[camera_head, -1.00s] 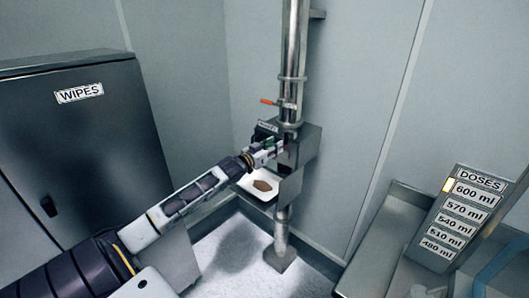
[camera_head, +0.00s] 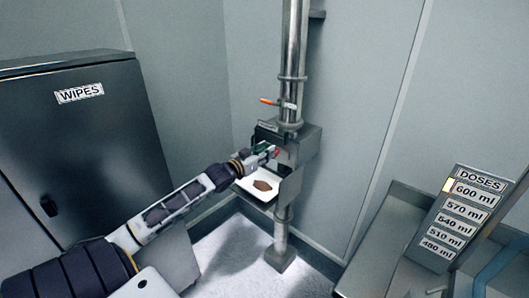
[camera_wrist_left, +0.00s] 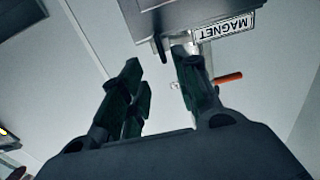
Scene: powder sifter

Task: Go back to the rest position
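My left gripper (camera_head: 266,152) is in front of the metal sifter box (camera_head: 300,146) on the vertical pipe, in the head view. In the left wrist view its two dark fingers (camera_wrist_left: 160,85) are spread apart with nothing between them. A label reading MAGNET (camera_wrist_left: 222,27) on the box shows upside down just beyond the fingertips. A small red part (camera_head: 276,151) shows by the fingertips in the head view. My right gripper is not in view.
A white tray (camera_head: 246,185) with brown powder (camera_head: 262,185) sits under the box. An orange handle (camera_head: 268,102) sticks out from the pipe (camera_head: 293,55). A dark WIPES cabinet (camera_head: 100,130) stands left. A DOSES board (camera_head: 462,215) stands over a metal bench (camera_head: 385,240) at right.

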